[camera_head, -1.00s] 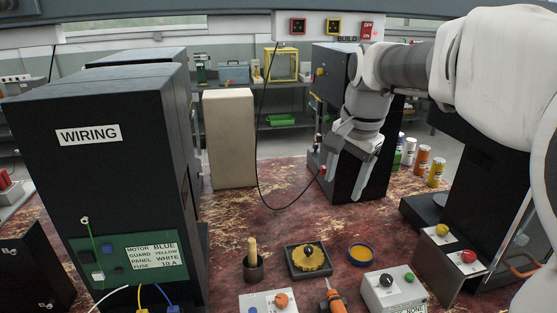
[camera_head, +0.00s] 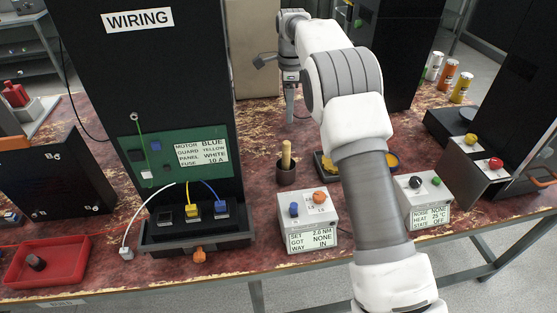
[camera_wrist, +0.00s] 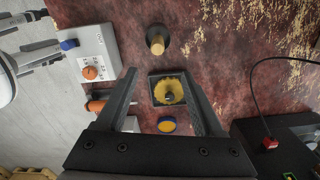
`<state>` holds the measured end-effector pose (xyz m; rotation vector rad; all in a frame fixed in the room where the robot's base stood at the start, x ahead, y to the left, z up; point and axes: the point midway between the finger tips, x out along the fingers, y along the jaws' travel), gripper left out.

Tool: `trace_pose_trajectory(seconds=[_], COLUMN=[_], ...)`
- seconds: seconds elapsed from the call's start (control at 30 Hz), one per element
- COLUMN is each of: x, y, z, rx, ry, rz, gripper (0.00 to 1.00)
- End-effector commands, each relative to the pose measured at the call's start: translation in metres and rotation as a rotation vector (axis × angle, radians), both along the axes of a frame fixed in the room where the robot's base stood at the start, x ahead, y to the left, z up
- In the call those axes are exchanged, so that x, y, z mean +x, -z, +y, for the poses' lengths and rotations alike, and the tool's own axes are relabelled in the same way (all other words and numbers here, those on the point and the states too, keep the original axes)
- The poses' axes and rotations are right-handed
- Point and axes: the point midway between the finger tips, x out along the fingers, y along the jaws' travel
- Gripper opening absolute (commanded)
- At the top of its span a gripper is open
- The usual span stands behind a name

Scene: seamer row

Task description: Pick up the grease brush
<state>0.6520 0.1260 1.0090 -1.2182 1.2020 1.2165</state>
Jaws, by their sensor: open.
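The grease brush appears to be the pale wooden handle (camera_head: 286,153) standing upright in a dark round cup (camera_head: 286,174) on the worn red bench. Only its handle shows; its lower end is hidden in the cup. In the wrist view, the brush handle (camera_wrist: 157,43) is seen nearly end-on, beyond the fingertips. My gripper (camera_head: 290,103) is above the bench, behind the cup in the head view. In the wrist view, my gripper (camera_wrist: 160,76) has its fingers wide apart, with nothing held between them.
A control box (camera_head: 309,221) stands in front of the cup. The black WIRING cabinet (camera_head: 150,80) rises to its left. Bare bench lies behind the cup.

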Motion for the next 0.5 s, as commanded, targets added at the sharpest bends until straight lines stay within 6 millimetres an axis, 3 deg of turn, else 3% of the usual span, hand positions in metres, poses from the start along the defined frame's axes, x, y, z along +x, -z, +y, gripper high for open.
trace_pose_trajectory(seconds=[0.17, 0.5], x=[0.001, 0.0], y=[0.021, 0.094], z=[0.001, 0.002], rx=[-0.002, -0.001], ry=[0.011, 0.009], rz=[0.005, 0.006], gripper=[0.69, 0.69])
